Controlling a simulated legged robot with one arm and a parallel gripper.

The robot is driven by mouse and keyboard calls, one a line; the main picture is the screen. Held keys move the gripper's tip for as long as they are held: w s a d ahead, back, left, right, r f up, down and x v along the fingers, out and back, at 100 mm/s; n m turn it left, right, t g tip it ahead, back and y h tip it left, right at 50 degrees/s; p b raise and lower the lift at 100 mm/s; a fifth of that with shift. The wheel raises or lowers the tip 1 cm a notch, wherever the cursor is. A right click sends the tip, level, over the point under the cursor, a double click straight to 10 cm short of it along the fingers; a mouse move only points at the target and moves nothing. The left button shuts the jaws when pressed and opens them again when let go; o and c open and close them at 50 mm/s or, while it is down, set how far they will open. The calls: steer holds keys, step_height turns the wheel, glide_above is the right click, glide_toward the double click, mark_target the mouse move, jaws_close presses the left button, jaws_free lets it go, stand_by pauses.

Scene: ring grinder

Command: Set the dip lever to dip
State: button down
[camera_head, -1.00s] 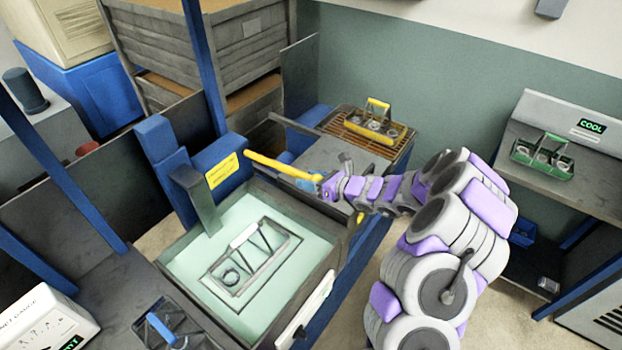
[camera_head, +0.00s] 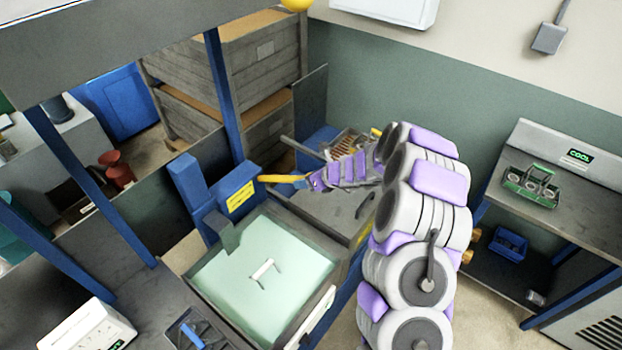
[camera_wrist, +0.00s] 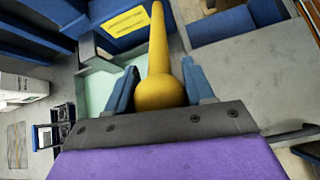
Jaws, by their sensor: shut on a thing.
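The dip lever (camera_head: 280,178) is a yellow bar that sticks out from the blue housing (camera_head: 238,190) with a yellow label, beside the tank. My gripper (camera_wrist: 160,88) is shut on its rounded yellow end; blue fingers flank the knob on both sides in the wrist view. In the head view the gripper itself is small and partly hidden by my arm. The tank (camera_head: 225,285) holds pale green liquid. Only a white handle (camera_head: 263,270) shows above the liquid; what hangs under it is hidden.
A grey bench with a rack (camera_head: 352,143) lies behind my arm. At the right a shelf holds a green carrier (camera_head: 530,185) by a COOL display (camera_head: 578,155). Blue uprights and wooden crates (camera_head: 250,70) stand at the back left.

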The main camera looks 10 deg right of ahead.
steer(key=shift+w+a+r+p, duration=0.3)
steer(key=shift+w+r+p, duration=0.05)
steer(key=shift+r+p, duration=0.35)
steer(key=shift+w+a+r+p, duration=0.25)
steer(key=shift+w+r+p, duration=0.1)
steer(key=shift+r+p, duration=0.35)
steer(key=shift+w+r, duration=0.1)
steer(key=shift+r, duration=0.05)
steer(key=shift+w+r, duration=0.15)
steer(key=shift+r, duration=0.05)
steer(key=c, duration=0.8)
jaws_free()
steer(key=o, duration=0.3)
steer(key=shift+w+a+f, duration=0.1)
steer(key=shift+a+f, duration=0.05)
steer(key=shift+f, duration=0.15)
steer(key=shift+a, duration=0.1)
steer(key=shift+s, duration=0.2)
